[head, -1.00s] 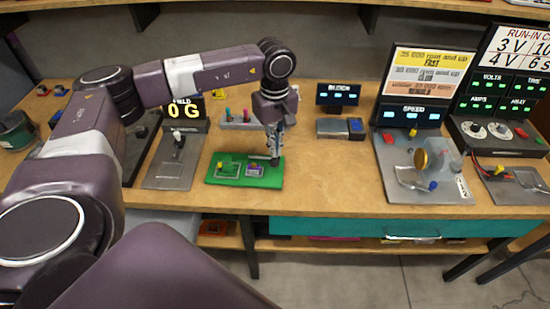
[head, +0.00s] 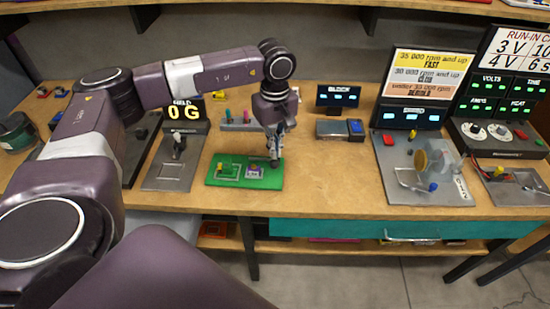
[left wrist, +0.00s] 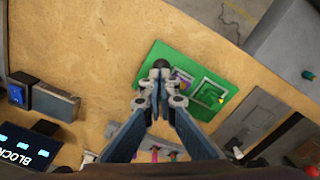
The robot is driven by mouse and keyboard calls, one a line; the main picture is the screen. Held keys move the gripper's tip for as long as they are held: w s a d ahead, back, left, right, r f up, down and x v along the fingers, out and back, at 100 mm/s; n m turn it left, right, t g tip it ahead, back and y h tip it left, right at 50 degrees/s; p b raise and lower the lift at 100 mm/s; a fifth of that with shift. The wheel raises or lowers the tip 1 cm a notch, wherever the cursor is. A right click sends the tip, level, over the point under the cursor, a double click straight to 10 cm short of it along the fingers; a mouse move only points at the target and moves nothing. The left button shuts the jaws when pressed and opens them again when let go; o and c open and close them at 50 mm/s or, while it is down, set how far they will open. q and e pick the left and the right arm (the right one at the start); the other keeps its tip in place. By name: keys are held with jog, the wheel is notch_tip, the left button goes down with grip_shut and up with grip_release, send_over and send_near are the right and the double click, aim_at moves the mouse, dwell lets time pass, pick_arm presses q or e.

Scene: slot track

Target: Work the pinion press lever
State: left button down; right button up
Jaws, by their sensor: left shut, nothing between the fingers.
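My left gripper (head: 274,162) is shut and empty, pointing down over the right part of the green mat (head: 230,181). In the left wrist view the shut fingertips (left wrist: 160,70) overlap the mat (left wrist: 158,52), hiding part of it; I cannot tell whether they touch it. A purple piece (head: 256,171) lies in the mat's right outlined area, just left of the fingertips. I cannot surely pick out the pinion press or its lever; a dark station (head: 132,160) is partly hidden behind my left arm. My right gripper is not in view.
Left of the mat is a grey plate (head: 168,175) with an upright handle and a field display (head: 185,112) reading 0 G. A block station (head: 339,130) with a blue button stands to the right. Bare wood lies between the mat and the speed station (head: 455,190).

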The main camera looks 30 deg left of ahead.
aim_at(275, 161)
pick_arm(q)
jog(key=shift+f, duration=0.15)
jog(key=shift+f+b, duration=2.2)
jog(key=shift+f, duration=0.35)
jog(key=shift+r, duration=0.1)
jog(key=shift+r+p, duration=0.7)
jog(key=shift+r, duration=0.25)
jog(key=shift+r+p, duration=2.25)
jog(key=shift+r, duration=1.8)
